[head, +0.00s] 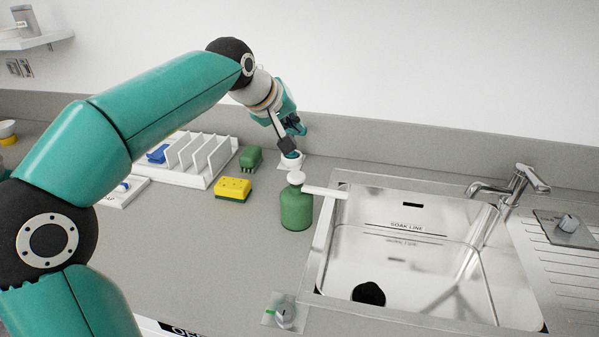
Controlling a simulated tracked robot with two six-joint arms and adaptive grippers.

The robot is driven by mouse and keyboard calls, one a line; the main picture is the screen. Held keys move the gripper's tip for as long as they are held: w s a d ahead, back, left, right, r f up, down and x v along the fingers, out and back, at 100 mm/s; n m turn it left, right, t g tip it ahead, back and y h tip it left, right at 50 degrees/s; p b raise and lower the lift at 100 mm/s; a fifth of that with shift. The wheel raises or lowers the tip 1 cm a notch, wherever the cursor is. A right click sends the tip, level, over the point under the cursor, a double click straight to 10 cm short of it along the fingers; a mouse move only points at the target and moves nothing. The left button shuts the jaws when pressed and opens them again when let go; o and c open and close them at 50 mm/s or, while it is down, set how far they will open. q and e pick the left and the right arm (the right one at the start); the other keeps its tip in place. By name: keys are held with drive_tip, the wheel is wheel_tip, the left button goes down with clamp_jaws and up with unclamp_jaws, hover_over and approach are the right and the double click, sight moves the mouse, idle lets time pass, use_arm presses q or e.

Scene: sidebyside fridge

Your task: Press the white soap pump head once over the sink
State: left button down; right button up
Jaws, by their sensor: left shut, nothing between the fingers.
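The green soap bottle (296,212) stands upright on the counter just left of the sink (400,262). Its white pump head (296,178) sits on top, and a white spout reaches right to the sink's left rim. My left gripper (291,152) points down, shut and empty. In the picture it is just above and slightly behind the pump head, in front of or over a small white cup-like item (288,163). A gap shows between the fingertips and the pump head; the depth between them is hard to judge. My right gripper is out of view.
A tap (505,190) rises behind the sink. A yellow sponge (233,189), a green brush-like item (251,159) and a white rack (200,155) stand left of the bottle. A knob (285,314) is at the counter front.

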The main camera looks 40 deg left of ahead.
use_arm(q)
drive_tip(key=shift+f, duration=0.1)
drive_tip(key=b, duration=0.7)
hover_over(298, 172)
drive_tip(key=s, duration=0.2)
wheel_tip(298, 172, down, 8)
drive_tip(key=shift+w+d+r, duration=0.1)
drive_tip(key=shift+d+r, duration=0.05)
drive_tip(key=shift+r, duration=0.05)
drive_tip(key=shift+f+b, duration=0.5)
drive_tip(key=shift+f, duration=0.1)
drive_tip(key=shift+w+f, duration=0.1)
drive_tip(key=shift+f, duration=0.25)
drive_tip(key=shift+f+b, duration=0.8)
drive_tip(key=shift+b, duration=0.1)
idle(1.0)
drive_tip(key=shift+r+p, duration=1.15)
drive_tip(key=shift+r, duration=0.1)
